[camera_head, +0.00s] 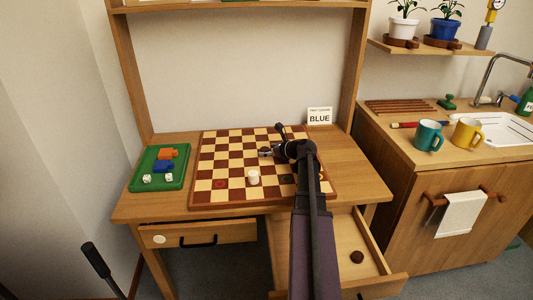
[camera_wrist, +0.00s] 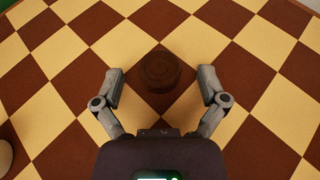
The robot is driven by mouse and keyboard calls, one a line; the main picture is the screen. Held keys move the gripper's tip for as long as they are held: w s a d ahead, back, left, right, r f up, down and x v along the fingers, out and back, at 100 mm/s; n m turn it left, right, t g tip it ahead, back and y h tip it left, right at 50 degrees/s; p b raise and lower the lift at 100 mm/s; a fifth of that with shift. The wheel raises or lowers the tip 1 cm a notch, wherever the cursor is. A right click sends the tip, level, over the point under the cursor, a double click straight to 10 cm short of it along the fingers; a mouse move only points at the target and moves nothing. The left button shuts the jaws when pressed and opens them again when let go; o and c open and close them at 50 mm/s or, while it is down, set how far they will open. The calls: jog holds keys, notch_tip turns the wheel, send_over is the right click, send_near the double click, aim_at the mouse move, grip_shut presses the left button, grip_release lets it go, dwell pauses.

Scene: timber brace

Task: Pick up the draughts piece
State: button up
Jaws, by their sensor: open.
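A dark brown round draughts piece (camera_wrist: 160,71) lies on a dark square of the checkered board in the wrist view. My gripper (camera_wrist: 161,80) is open above the board, with one finger on each side of the piece. Gaps show between both fingers and the piece, and how high the fingertips are above it is hard to tell. In the head view my gripper (camera_head: 268,152) is over the middle to far part of the board (camera_head: 228,153), and I cannot make out this piece there.
On the board stand a white piece (camera_head: 253,177), a red disc (camera_head: 220,183) and a dark disc (camera_head: 286,179). A green tray (camera_head: 137,177) with blocks and dice sits left. A sign (camera_head: 319,116) stands behind. The open drawer (camera_head: 338,232) in front holds a dark disc (camera_head: 356,257).

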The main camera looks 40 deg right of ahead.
jog(key=shift+w+f, duration=0.1)
jog(key=shift+w, duration=0.15)
dwell(0.3)
jog(key=c, duration=0.9)
